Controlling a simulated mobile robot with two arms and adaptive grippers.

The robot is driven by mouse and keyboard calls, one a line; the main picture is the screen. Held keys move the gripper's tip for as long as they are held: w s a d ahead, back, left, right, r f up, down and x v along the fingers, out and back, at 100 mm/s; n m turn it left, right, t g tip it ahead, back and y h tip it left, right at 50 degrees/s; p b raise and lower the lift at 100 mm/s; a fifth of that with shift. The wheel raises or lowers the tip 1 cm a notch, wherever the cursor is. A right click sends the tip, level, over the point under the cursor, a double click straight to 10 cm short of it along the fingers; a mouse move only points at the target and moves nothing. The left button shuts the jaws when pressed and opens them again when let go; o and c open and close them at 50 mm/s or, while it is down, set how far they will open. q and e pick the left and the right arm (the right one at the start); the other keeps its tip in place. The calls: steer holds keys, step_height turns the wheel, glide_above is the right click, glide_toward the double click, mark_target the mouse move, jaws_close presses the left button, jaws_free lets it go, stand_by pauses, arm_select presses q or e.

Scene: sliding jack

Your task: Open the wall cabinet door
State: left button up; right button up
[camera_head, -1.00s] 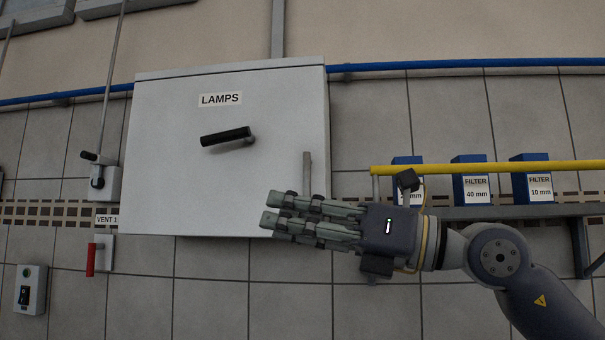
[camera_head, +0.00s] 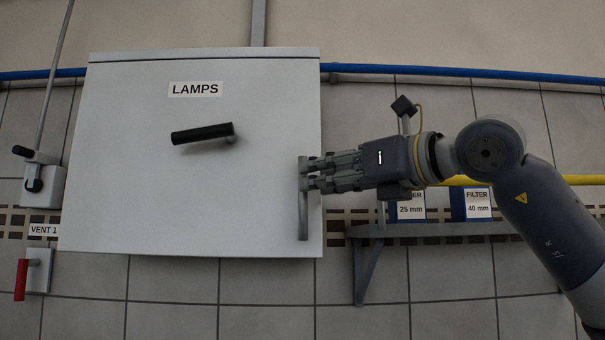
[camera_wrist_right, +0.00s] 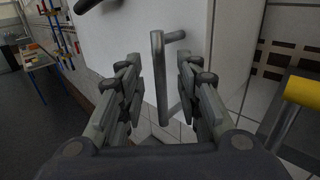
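The wall cabinet (camera_head: 130,120) is a grey-white box labelled LAMPS, and its door looks shut. A black lever handle (camera_head: 202,134) sits near the middle of the door, tilted slightly. A vertical grey bar handle (camera_head: 303,215) stands at the door's right edge. My right gripper (camera_head: 308,172) is at the bar's upper part, coming from the right. In the right wrist view the bar (camera_wrist_right: 159,85) stands between the two open fingers (camera_wrist_right: 158,92), with gaps on both sides. My left gripper is not in view.
A shelf (camera_head: 440,229) with blue filter boxes (camera_head: 478,205) and a yellow rail (camera_head: 580,180) is right of the cabinet, behind my right arm. A red lever (camera_head: 21,280) and a vent lever (camera_head: 40,180) are at the left. A blue pipe (camera_head: 450,72) runs above.

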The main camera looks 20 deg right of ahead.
steer(key=p+x, duration=0.1)
steer(key=x, duration=0.4)
steer(key=shift+c, duration=0.2)
jaws_close()
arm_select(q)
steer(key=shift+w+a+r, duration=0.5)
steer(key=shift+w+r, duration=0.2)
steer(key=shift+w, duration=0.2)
arm_select(e)
steer(key=shift+a, duration=0.1)
